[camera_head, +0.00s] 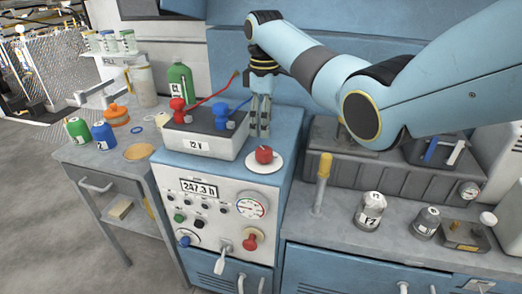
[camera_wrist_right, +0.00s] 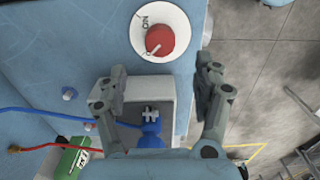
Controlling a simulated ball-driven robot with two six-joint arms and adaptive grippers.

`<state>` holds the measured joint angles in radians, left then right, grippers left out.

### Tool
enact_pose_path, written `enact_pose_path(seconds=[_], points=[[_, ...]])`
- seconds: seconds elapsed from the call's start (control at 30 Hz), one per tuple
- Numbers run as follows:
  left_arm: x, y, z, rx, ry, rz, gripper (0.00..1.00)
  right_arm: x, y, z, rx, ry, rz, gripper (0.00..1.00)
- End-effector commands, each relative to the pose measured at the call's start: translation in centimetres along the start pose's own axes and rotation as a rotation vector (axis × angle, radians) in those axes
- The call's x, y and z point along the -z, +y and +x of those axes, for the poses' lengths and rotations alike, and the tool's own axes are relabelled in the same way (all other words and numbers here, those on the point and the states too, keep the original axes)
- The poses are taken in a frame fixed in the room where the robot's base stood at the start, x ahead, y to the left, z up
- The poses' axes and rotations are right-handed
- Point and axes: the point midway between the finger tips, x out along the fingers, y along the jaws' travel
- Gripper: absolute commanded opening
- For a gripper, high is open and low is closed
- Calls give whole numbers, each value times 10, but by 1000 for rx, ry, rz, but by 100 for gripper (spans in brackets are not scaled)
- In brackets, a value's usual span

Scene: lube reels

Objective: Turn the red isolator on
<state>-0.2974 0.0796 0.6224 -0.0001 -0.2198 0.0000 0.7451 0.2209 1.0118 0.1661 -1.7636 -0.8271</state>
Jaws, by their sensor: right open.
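The red isolator (camera_head: 264,154) is a red knob on a white round plate on the sloped top of the blue cabinet (camera_head: 285,135). In the right wrist view the knob (camera_wrist_right: 160,40) sits ahead of the fingertips, with "ON" printed on its plate. A pale mark on the knob points to the lower left. My right gripper (camera_head: 260,132) points down above the cabinet, beside the 12 V battery and behind the isolator. It is open and empty, also in the right wrist view (camera_wrist_right: 164,78), apart from the knob. My left gripper is not in view.
The grey 12 V battery (camera_head: 199,140) carries a red clamp (camera_head: 178,108) and a blue clamp (camera_head: 222,115) with cables, close beside my right gripper. The front panel has another red knob (camera_head: 250,243), a gauge (camera_head: 250,207) and several buttons. A yellow-topped post (camera_head: 324,168) stands right of the cabinet.

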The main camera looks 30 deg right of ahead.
Motion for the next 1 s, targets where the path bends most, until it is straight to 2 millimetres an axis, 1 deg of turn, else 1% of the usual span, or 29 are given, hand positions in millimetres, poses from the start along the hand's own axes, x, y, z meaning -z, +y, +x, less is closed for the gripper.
enact_pose_path(seconds=[0.03, 0.3, 0.43, 0.6, 0.87, 1.0], points=[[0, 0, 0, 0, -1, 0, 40, -1, -1, 10, 3, -3, 0, 68], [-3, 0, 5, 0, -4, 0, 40, 0, -2, 65, 3, -2, 2, 68], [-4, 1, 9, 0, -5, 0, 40, 0, -1, 84, 1, -1, 1, 68], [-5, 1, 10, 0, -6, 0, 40, 0, -1, 95, -1, 0, 1, 68], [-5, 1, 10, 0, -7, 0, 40, 0, -1, 96, -1, 0, 1, 68], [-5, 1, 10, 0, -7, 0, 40, 0, -1, 96, -1, 0, 1, 51]])
